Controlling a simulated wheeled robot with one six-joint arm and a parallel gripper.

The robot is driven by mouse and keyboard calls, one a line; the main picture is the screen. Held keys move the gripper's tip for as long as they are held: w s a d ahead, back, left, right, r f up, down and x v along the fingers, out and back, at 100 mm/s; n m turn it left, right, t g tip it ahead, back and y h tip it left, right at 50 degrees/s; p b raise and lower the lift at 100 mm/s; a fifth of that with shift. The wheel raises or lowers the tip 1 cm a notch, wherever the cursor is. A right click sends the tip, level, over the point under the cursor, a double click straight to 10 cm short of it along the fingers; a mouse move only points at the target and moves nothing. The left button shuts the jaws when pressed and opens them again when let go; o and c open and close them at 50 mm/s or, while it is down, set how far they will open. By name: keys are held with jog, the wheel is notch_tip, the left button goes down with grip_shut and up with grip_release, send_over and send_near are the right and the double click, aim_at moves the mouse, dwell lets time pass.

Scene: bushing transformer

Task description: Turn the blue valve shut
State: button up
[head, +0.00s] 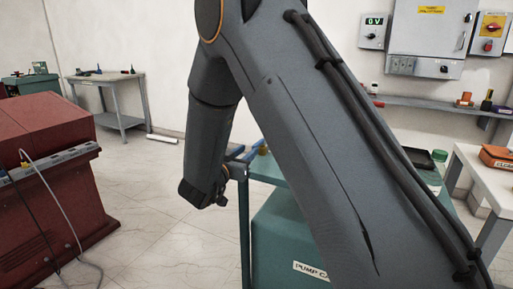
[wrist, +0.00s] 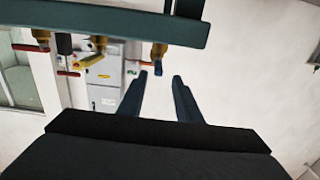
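The blue valve (wrist: 158,68) shows in the wrist view as a small blue handle below a brass body, under a dark teal bar (wrist: 100,32). My gripper (wrist: 160,76) is open. In the picture the blue handle lies between its two dark fingertips, nearer the left one. It looks a little beyond the tips, and I see no contact. In the head view my arm hides most of the teal pump cart (head: 268,169), and I cannot make out the blue handle there.
Other brass valves with red handles (wrist: 67,72) hang left of the blue one in the wrist view. In the head view a red cabinet (head: 50,185) stands left, a grey bench (head: 115,95) behind it, and a white table (head: 480,175) right.

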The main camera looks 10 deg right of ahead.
aim_at(257, 143)
jog(key=shift+w+d, duration=0.1)
jog(key=shift+d, duration=0.1)
jog(key=x, duration=0.7)
jog(key=shift+w+d+r, duration=0.1)
jog(key=shift+d, duration=0.05)
grip_shut()
